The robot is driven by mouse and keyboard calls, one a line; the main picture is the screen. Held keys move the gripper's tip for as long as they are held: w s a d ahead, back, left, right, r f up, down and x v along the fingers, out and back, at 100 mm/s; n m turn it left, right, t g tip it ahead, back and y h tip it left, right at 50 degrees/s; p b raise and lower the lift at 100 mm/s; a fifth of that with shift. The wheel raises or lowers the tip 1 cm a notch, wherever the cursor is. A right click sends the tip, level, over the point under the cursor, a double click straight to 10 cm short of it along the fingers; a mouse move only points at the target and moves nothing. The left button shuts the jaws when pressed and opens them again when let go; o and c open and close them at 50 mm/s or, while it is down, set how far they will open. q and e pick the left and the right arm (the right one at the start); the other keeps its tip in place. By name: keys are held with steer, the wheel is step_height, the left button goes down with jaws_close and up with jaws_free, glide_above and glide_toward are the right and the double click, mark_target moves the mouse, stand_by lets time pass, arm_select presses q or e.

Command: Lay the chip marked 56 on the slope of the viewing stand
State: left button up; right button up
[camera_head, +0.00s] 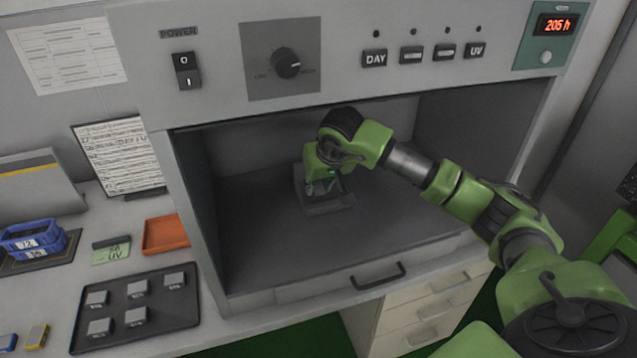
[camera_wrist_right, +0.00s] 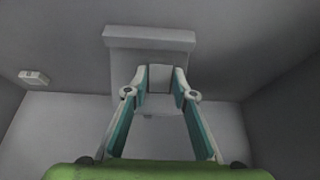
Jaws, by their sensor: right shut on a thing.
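My right gripper (camera_head: 325,187) is inside the grey booth, low over the viewing stand (camera_head: 318,207). In the right wrist view my right gripper (camera_wrist_right: 160,84) is shut on a small light grey chip (camera_wrist_right: 160,77), held between the fingertips. The chip lies in front of the grey stand, whose raised bar (camera_wrist_right: 150,39) shows beyond it. Its marking is not readable here, and I cannot tell whether it touches the slope. In the head view the fingers largely hide the chip. My left gripper is not in view.
The booth (camera_head: 282,262) has side walls and a top panel with switches close around my right arm. A dark tray (camera_head: 152,312) with several grey chips lies on the bench at left. An orange tray (camera_head: 165,235) and blue rack (camera_head: 32,240) stand behind it.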

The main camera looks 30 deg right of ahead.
steer(key=shift+w+f, duration=0.2)
steer(key=shift+f, duration=0.05)
steer(key=shift+s+r, duration=0.1)
steer(key=o, duration=1)
